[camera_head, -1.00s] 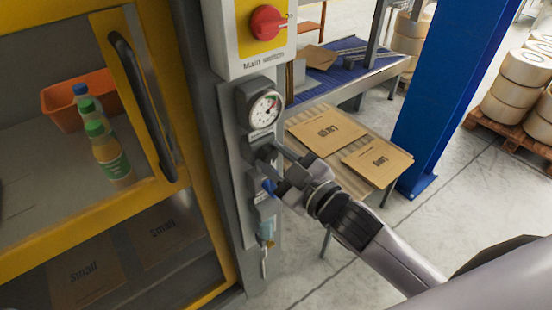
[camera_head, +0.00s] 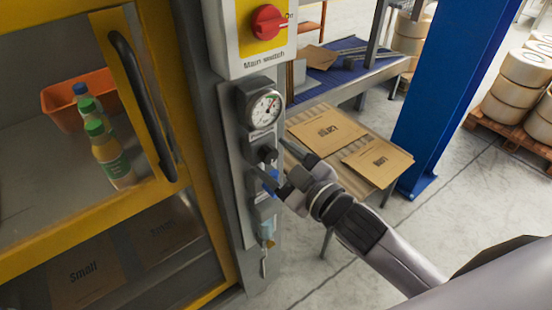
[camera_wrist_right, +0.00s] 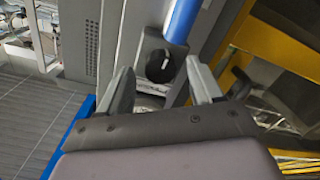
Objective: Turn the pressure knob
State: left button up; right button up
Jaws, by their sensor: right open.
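The pressure knob (camera_head: 267,154) is small and dark, on the grey panel below the round pressure gauge (camera_head: 265,107). My right gripper (camera_head: 266,155) is open, its two fingers spread on either side of the knob in the head view. In the right wrist view, a dark round part with a pale mark, apparently the knob (camera_wrist_right: 160,66), shows beyond and between the open fingers of my right gripper (camera_wrist_right: 159,77). It looks clear of both fingers; the exact distance is hard to tell. My left gripper is not in view.
A red main switch (camera_head: 267,22) sits above the gauge. A blue part (camera_head: 270,182) is just below the knob. The yellow door frame (camera_head: 200,190) with its dark handle (camera_head: 140,105) is to the left. A table with cardboard sheets (camera_head: 328,130) stands behind the gripper.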

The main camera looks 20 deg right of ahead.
jog(key=b+v, duration=0.1)
jog(key=v, duration=0.5)
jog(key=shift+s, duration=0.2)
jog(key=shift+d, duration=0.1)
jog(key=s+d+f+m+g+h, duration=0.2)
jog(key=s+f, duration=0.3)
jog(key=f, duration=0.8)
jog(key=s+d+f+m+g+h, duration=0.2)
jog(key=s+f+m, duration=0.3)
jog(key=f, duration=0.7)
jog(key=shift+s+f+m+g, duration=0.35)
jog(key=shift+s+g, duration=0.3)
jog(key=shift+g, duration=0.25)
dwell(0.6)
